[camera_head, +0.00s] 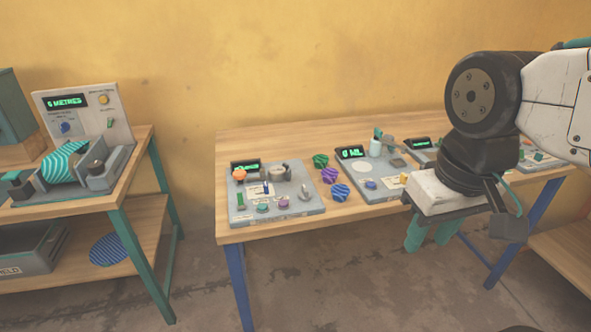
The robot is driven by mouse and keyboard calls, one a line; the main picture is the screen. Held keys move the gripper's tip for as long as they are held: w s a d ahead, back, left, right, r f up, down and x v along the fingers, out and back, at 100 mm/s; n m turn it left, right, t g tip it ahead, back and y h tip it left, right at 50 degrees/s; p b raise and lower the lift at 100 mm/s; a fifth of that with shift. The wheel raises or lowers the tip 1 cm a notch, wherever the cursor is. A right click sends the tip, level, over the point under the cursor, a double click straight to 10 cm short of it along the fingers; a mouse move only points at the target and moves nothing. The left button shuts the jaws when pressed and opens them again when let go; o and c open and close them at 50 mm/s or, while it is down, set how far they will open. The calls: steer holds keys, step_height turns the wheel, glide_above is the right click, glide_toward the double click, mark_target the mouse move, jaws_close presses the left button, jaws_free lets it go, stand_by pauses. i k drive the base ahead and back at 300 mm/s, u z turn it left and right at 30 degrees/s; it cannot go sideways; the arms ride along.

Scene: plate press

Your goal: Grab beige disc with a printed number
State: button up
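I cannot make out a printed number on any disc at this size. A pale, beige-looking round piece (278,171) is on the left grey panel (244,218) on the middle table. A flat whitish round spot (361,167) shows on the second grey panel (385,187). My gripper (428,243) hangs at the right over the table's front edge, pointing down. Its two teal fingers are apart with nothing seen between them. It is to the right of both round pieces and nearer to the camera. My arm and gripper hide part of the right panels.
Coloured knobs (330,175) lie between the two panels on the middle table (285,131). At the left, another bench (146,140) bears a machine with a striped roll (64,163). A blue striped disc (108,249) lies on its lower shelf. Floor is clear between the tables.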

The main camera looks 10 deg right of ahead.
mark_target(276, 174)
steer(key=u, duration=0.6)
steer(key=i, duration=1.05)
steer(key=z, duration=0.6)
